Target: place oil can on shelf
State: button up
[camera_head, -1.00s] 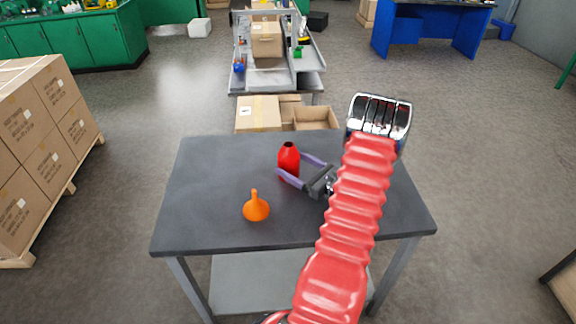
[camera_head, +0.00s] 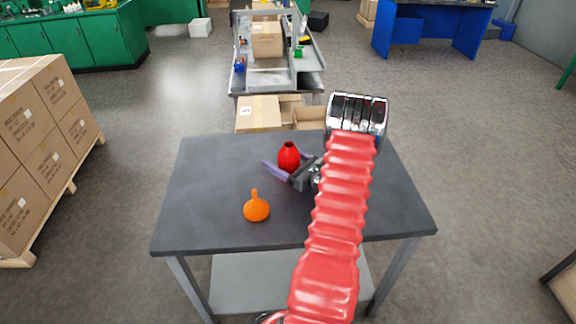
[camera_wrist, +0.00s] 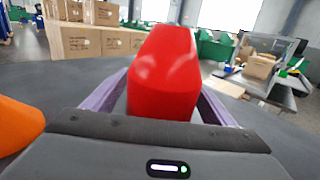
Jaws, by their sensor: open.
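The red oil can (camera_head: 289,157) stands upright on the dark grey table (camera_head: 205,180). In the wrist view the can (camera_wrist: 165,75) fills the middle, close to my palm, with its lower part between the purple fingers. My gripper (camera_head: 277,164) is open, with one finger on each side of the can. Whether either finger touches it I cannot tell. The far finger is mostly hidden behind the can in the head view. A shelf unit (camera_head: 270,77) with a grey frame stands beyond the table.
An orange funnel (camera_head: 257,209) stands on the table, front left of the can; it also shows in the wrist view (camera_wrist: 18,125). Cardboard boxes (camera_head: 258,113) sit just behind the table. Stacked boxes (camera_head: 40,135) are at the left. The table's left part is clear.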

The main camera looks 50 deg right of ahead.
jog(key=shift+c, duration=0.7)
jog(key=c, duration=1.2)
jog(key=shift+r, duration=0.2)
jog(key=shift+c, duration=0.2)
notch_tip(320, 180, up, 10)
jog(key=shift+f, duration=0.2)
dwell(1.0)
